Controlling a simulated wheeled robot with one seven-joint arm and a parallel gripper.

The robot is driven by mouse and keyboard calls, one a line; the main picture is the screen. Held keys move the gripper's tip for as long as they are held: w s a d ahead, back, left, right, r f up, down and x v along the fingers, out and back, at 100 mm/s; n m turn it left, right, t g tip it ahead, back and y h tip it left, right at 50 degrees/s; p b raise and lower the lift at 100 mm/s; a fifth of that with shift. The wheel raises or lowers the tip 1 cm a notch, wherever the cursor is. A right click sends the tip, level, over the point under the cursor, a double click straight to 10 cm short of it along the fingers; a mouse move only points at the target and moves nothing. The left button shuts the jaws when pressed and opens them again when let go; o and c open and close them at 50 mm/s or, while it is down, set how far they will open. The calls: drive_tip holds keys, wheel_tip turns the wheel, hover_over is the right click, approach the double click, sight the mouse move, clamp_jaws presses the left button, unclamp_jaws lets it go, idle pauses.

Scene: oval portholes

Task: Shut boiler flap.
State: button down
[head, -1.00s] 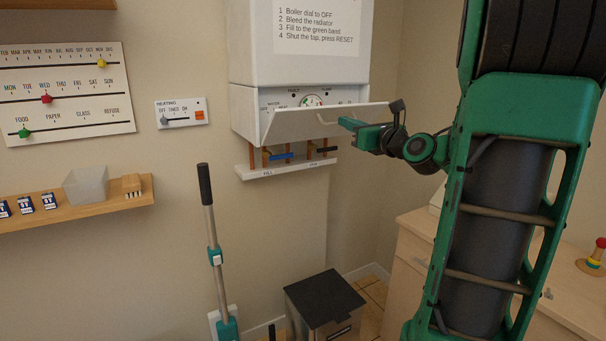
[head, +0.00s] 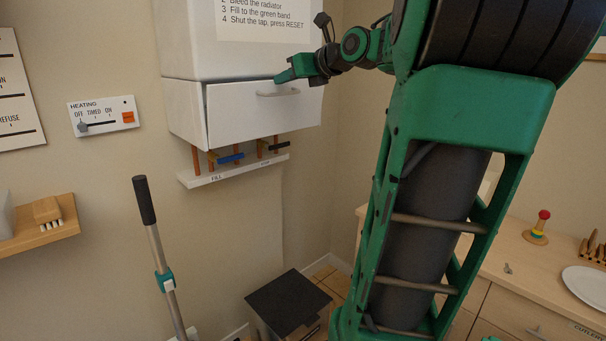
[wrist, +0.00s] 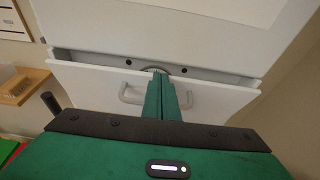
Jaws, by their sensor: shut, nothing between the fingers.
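The white boiler (head: 235,55) hangs on the wall with its front flap (head: 240,118) swung up to nearly upright. A dark gap shows along the flap's top edge in the wrist view (wrist: 80,76), and part of the dial shows in it, so the flap is still a little ajar. The flap's bar handle (head: 278,93) is on its outer face. My gripper (head: 282,76) is shut and empty, its fingers at the flap's top edge above the handle. In the wrist view the fingertips (wrist: 161,78) overlap the flap's upper middle; whether they touch it I cannot tell.
Copper pipes, a blue lever (head: 230,158) and a black lever (head: 280,146) sit under the boiler above a small shelf (head: 235,171). A heating panel (head: 104,116) is on the wall at left. A long-handled tool (head: 160,255) and a dark-lidded bin (head: 288,303) stand below.

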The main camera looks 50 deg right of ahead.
drive_tip(key=shift+w+a+r+g, duration=0.15)
drive_tip(key=shift+w+g, duration=0.15)
drive_tip(key=shift+w, duration=0.25)
idle(0.4)
drive_tip(key=shift+s+a+r, duration=0.1)
drive_tip(key=shift+s, duration=0.45)
wheel_tip(320, 180, up, 10)
drive_tip(key=s, duration=0.3)
drive_tip(key=shift+r, duration=0.25)
idle(0.5)
drive_tip(key=shift+a, duration=0.1)
